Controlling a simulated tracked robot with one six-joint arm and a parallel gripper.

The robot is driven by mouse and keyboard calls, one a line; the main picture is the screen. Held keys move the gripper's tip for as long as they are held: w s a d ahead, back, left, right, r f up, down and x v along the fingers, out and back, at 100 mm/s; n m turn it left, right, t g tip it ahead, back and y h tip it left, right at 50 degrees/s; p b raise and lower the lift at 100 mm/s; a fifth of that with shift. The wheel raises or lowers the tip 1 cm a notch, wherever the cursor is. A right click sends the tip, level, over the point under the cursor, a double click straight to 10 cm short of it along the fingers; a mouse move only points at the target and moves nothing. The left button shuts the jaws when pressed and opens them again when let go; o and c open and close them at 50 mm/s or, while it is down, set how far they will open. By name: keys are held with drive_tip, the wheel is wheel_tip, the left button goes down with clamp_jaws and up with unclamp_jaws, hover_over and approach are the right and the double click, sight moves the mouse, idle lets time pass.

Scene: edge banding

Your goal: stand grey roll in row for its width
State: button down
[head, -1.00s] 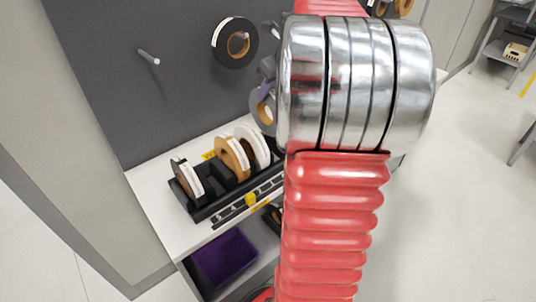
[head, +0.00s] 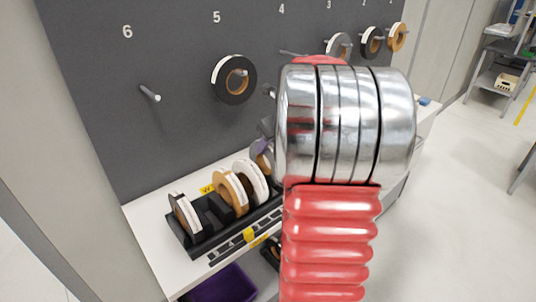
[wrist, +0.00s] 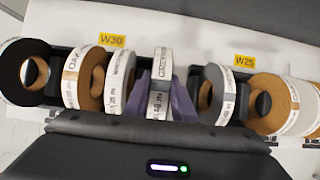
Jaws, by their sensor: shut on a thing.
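My gripper (wrist: 160,98) has purple fingers and is shut on a narrow roll, the grey roll (wrist: 161,62), which has a white printed label band. The held roll is upright over the black rack (wrist: 55,88), between a white-banded roll (wrist: 119,80) on its left and another grey-sided roll (wrist: 218,95) on its right. Whether it touches the rack floor is hidden.
Yellow labels W30 (wrist: 112,40) and W25 (wrist: 244,61) stand behind the rack. A black roll (wrist: 24,72), brown roll (wrist: 84,78) and brown-white roll (wrist: 282,104) stand in it. A black roll (head: 234,80) hangs at peg 5; peg 6 (head: 149,93) is bare. A purple bin (head: 220,286) is below.

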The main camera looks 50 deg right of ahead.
sight(268, 155)
drive_tip(key=shift+f, duration=2)
drive_tip(key=c, duration=1.5)
unclamp_jaws()
drive_tip(key=shift+f, duration=0.1)
drive_tip(key=shift+r, duration=0.4)
drive_tip(key=v, duration=1.2)
drive_tip(key=shift+f, duration=0.1)
drive_tip(key=shift+a, duration=0.15)
